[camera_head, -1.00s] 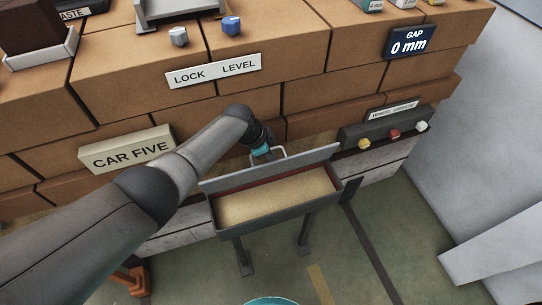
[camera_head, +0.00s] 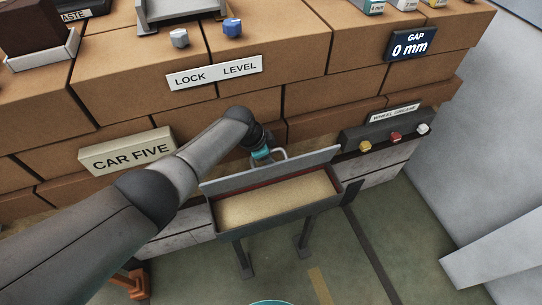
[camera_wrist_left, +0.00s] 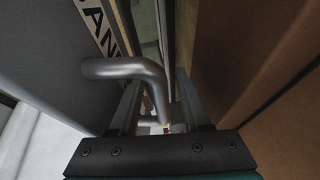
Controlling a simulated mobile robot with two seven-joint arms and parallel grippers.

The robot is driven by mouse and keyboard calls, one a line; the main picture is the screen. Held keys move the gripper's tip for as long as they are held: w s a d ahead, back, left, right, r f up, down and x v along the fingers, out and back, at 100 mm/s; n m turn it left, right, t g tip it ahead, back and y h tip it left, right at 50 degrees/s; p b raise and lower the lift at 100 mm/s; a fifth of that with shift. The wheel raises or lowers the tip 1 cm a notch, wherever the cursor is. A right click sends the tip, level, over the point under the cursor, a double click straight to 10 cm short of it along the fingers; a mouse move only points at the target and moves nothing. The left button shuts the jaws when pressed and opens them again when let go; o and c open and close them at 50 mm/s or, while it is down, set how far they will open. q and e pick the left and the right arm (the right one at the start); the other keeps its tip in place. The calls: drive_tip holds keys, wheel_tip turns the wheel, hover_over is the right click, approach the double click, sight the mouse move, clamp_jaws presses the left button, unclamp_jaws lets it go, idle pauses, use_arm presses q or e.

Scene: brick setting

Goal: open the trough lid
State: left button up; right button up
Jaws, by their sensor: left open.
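The trough (camera_head: 262,226) is a dark grey box on legs with a pale sandy fill. Its lid (camera_head: 280,170) stands raised along the back edge, so the inside shows. The lid's bent grey handle (camera_head: 281,153) sticks up behind the lid. My left gripper (camera_head: 262,158) is at the handle, behind the lid. In the left wrist view the handle (camera_wrist_left: 130,68) passes in front of and partly between the open fingers of my left gripper (camera_wrist_left: 158,100). The frames do not show clearly whether the fingers touch it. My right gripper is not in view.
A dark ledge with coloured knobs (camera_head: 395,137) is right of the trough. The floor (camera_head: 345,260) in front is mostly clear.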

use_arm(q)
drive_tip(key=shift+r, duration=0.1)
drive_tip(key=p+v, duration=0.7)
drive_tip(key=v, duration=0.6)
drive_tip(key=shift+s+r, duration=0.1)
drive_tip(key=shift+r, duration=0.2)
drive_tip(key=shift+s+a+r+p, duration=0.2)
drive_tip(key=shift+a+r+p, duration=0.2)
drive_tip(key=shift+r, duration=0.25)
drive_tip(key=shift+d, duration=0.1)
